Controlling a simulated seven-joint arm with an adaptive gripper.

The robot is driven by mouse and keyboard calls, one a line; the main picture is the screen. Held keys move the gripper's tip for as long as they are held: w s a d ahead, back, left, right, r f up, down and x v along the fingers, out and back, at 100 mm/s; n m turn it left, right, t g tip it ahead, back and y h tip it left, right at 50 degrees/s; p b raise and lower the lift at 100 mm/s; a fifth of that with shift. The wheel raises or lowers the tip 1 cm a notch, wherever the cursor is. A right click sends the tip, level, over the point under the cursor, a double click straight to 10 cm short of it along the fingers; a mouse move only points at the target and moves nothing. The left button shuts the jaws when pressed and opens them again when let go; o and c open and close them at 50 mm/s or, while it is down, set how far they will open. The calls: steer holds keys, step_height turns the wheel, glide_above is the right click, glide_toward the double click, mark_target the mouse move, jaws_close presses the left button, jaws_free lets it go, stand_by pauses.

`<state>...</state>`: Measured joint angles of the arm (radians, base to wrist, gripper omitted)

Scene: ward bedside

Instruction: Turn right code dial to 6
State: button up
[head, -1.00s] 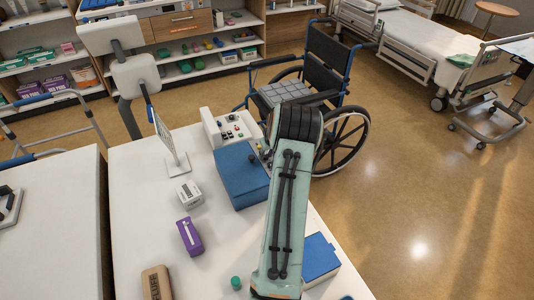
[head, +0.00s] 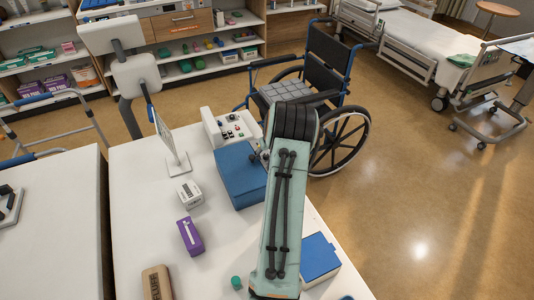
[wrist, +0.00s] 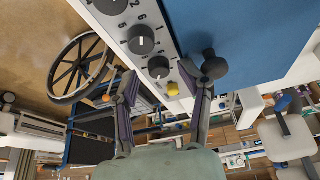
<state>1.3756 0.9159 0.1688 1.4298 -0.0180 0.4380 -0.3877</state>
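The wrist view shows a row of black round dials with white pointer marks and printed digits: a cut-off one at the top edge (wrist: 110,5), a middle one (wrist: 141,39) and a lower one (wrist: 158,67). I cannot tell for certain which is the right code dial. My gripper (wrist: 160,76) is open, its fingertips apart on either side of the lower dial in this view. Contact is not clear.
A blue box (head: 240,178) stands close in front of the panel. A black ball-topped knob (wrist: 214,66) is close beside one finger. A yellow button (wrist: 173,89) sits just past the lower dial. A wheelchair (head: 318,75) stands behind the table.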

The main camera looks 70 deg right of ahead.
stand_by(0.4)
steer(key=n, duration=0.2)
steer(key=n+t+y, duration=0.1)
steer(key=n, duration=0.1)
steer(key=shift+s+d, duration=0.2)
steer(key=n+y, duration=0.1)
steer(key=n, duration=0.1)
steer(key=n+y, duration=0.1)
steer(key=n, duration=0.2)
steer(key=shift+d+t, duration=0.15)
steer(key=shift+t, duration=0.25)
steer(key=shift+n, duration=0.3)
steer(key=v, duration=0.4)
steer(key=w+v, duration=0.1)
steer(key=v, duration=0.2)
steer(key=shift+r, duration=0.2)
steer(key=w+a+r+n, duration=0.2)
steer(key=w+a+r, duration=0.4)
steer(key=w, duration=0.4)
steer(key=w+a+r+n, duration=0.3)
steer(key=w+a+r, duration=0.4)
steer(key=w+a, duration=0.2)
steer(key=shift+w+a+r+h, duration=0.2)
steer(key=shift+w+r+h, duration=0.15)
steer(key=shift+w+h, duration=0.05)
